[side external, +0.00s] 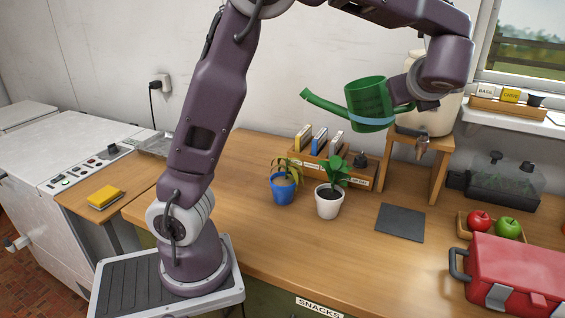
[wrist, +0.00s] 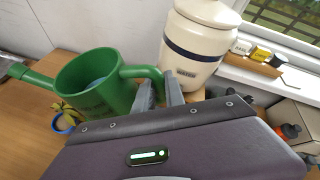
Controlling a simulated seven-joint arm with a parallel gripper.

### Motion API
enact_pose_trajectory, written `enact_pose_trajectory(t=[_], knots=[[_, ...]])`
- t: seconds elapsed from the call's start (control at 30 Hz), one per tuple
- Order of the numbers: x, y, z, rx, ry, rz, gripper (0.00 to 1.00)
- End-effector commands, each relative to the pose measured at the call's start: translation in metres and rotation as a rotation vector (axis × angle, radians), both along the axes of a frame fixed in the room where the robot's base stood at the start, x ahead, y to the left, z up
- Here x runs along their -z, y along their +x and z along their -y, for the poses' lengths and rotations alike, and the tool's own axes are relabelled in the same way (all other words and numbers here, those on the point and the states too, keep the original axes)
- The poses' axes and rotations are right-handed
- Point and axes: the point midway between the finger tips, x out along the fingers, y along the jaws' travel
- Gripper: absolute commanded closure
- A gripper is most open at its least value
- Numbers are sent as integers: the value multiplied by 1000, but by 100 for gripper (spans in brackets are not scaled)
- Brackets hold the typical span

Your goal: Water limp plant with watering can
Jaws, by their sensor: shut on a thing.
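A green watering can (side external: 366,97) with a light blue band hangs in the air above the bench, its spout pointing left. My gripper (side external: 408,100) is shut on its handle at the right side. In the wrist view the can (wrist: 95,82) shows with bluish content inside, and my gripper's fingers (wrist: 160,95) are at the handle. The limp plant (side external: 286,172), with drooping yellowish leaves, stands in a blue pot (side external: 285,190) on the bench, below and left of the can. A green upright plant (side external: 332,172) in a white pot (side external: 329,203) stands to its right.
A cream dispenser (side external: 432,95) with a tap stands on a wooden stand (side external: 440,150) behind the gripper. A dark mat (side external: 400,222) lies below. A red toolbox (side external: 512,272) and a fruit tray (side external: 490,228) are at the right. The front left bench is clear.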

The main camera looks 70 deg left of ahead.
Motion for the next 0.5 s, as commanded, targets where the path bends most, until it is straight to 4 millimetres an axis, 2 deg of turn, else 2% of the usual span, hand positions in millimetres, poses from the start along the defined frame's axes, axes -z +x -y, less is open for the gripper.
enact_pose_trajectory(t=[0.5], knots=[[0,-3,-2,0,-16,25,100]])
